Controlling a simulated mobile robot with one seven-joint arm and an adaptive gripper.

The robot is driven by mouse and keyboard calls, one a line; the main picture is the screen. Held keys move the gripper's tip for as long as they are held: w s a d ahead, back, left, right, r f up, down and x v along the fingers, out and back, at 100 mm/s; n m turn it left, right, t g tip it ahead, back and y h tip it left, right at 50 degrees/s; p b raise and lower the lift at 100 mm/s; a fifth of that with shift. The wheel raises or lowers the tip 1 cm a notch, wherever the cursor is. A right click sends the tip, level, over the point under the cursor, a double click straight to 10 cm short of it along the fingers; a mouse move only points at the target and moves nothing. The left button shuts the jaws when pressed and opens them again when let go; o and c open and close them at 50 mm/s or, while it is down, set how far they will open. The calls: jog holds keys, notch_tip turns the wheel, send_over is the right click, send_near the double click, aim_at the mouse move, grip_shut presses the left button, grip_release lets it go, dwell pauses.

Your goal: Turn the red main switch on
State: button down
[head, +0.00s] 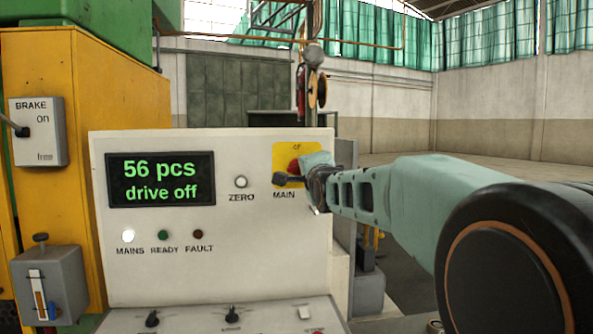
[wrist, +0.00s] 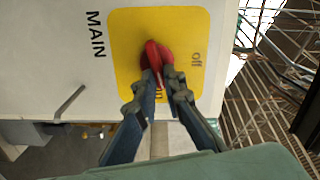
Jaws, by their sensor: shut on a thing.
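The red main switch (wrist: 153,54) sits on a yellow plate (wrist: 128,35) on the control panel. In the wrist view my gripper (wrist: 161,78) has its two fingers shut on the red knob, one on each side. The word "off" shows at the plate's right in that view; another label between the fingers is partly hidden. In the head view the switch (head: 294,166) is mostly hidden behind my gripper (head: 290,178), which reaches in from the right. The exact angle of the knob is hard to tell.
The panel's display (head: 161,180) reads "56 pcs, drive off". The white MAINS lamp (head: 128,236) looks lit; the READY (head: 163,235) and FAULT (head: 198,234) lamps look dark. A brake box (head: 39,145) stands at the left. Small knobs line the sloped ledge below.

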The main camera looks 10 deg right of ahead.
jog(key=shift+f+m, duration=0.1)
jog(key=shift+m, duration=1.2)
jog(key=c, duration=2)
grip_release()
jog(key=shift+f, duration=0.1)
notch_tip(320, 180, up, 9)
jog(key=shift+s+a+f, duration=0.1)
jog(key=shift+w+r, duration=0.2)
jog(key=shift+r, duration=0.3)
jog(key=shift+s+r, duration=0.1)
jog(key=shift+r, duration=0.1)
